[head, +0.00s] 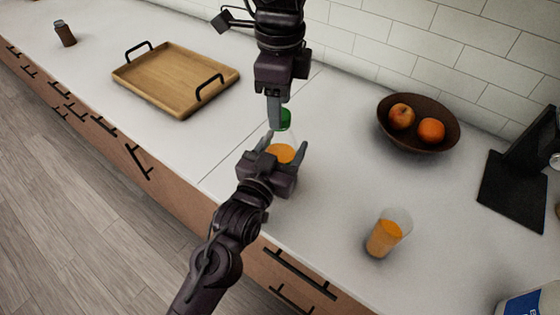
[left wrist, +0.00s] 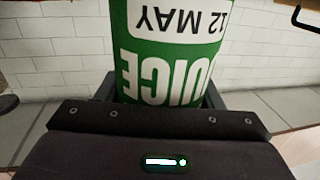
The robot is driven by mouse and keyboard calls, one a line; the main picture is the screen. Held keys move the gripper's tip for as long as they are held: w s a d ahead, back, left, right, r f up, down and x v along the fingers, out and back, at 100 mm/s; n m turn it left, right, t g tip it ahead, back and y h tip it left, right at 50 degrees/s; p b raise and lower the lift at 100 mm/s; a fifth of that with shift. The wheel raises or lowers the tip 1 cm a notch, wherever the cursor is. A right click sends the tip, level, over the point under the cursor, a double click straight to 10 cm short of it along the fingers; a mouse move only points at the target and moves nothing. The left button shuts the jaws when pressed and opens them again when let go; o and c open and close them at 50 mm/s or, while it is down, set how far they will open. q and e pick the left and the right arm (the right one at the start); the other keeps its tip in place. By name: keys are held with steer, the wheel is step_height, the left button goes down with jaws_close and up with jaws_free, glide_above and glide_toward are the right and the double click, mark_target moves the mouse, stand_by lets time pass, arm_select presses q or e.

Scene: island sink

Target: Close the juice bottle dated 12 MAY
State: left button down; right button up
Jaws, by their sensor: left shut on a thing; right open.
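The juice bottle (head: 282,154) stands on the white counter, with orange juice in it and a clear upper part. In the left wrist view its green label (left wrist: 175,60) reads JUICE and 12 MAY, upside down. My left gripper (head: 273,155) comes from the lower left and is shut around the bottle's body. A green cap (head: 285,119) shows at the top of the bottle. My right gripper (head: 276,112) points down from above at the cap, open, with one finger in front of it. I cannot tell whether the cap sits fully on the neck.
A glass of orange juice (head: 385,237) stands to the right. A bowl (head: 428,140) of fruit, a black stand (head: 512,190) and a blue-white container (head: 528,302) are further right. A wooden tray (head: 172,78) and small brown jar (head: 64,34) are left. A tiled wall (head: 440,35) runs behind.

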steer(key=shift+f, duration=0.8)
steer(key=shift+c, duration=0.2)
